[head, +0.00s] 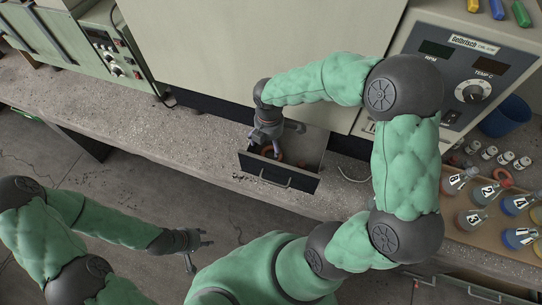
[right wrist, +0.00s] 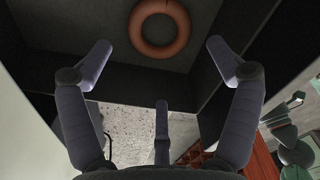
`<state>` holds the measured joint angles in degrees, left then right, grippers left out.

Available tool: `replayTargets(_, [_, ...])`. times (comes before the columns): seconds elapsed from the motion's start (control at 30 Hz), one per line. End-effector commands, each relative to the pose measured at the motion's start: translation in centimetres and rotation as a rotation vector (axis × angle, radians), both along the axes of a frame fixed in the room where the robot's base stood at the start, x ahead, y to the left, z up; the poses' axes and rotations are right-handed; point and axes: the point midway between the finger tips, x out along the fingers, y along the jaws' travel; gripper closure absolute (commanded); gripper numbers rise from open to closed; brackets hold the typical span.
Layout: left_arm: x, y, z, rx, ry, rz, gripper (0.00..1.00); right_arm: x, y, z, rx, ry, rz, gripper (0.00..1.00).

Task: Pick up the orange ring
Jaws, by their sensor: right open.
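The orange ring (right wrist: 136,30) lies flat on the dark floor of an open drawer (head: 278,180). In the right wrist view it is at the top centre, beyond the fingertips. In the head view the ring (head: 279,156) is partly hidden by my right gripper (head: 270,141), which points down into the drawer's left part. The right gripper (right wrist: 159,50) has its fingers spread and holds nothing; no finger is seen touching the ring. My left gripper (head: 198,251) is open and empty, over the floor in front of the bench.
Drawer walls stand close around the right gripper. A blue cup (head: 505,116) and a control panel (head: 463,75) stand behind. The bench top (head: 150,125) left of the drawer is clear.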

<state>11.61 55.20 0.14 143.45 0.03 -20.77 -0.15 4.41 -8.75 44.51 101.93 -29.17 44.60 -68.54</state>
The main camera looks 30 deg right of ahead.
Motion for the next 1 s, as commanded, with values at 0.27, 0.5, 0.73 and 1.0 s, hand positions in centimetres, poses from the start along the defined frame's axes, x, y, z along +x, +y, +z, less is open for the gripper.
replayTargets(0.27, [0.0,0.0,-1.0,0.000,0.000,0.000,0.60,-0.1,-0.2,-2.2,0.000,-0.001,-0.002,0.10])
replayTargets(0.5, [0.0,0.0,-2.9,0.000,0.000,0.000,0.60,-0.4,-0.6,-5.6,0.000,0.002,0.000,0.10])
replayTargets(0.73, [0.0,0.0,-3.2,0.000,0.000,0.000,0.60,-0.4,-0.6,-6.6,0.001,-0.001,-0.001,0.10])
replayTargets(1.0, [0.0,0.0,-3.1,0.000,0.000,0.000,0.60,-0.4,-0.6,-6.5,0.001,-0.001,-0.001,0.52])
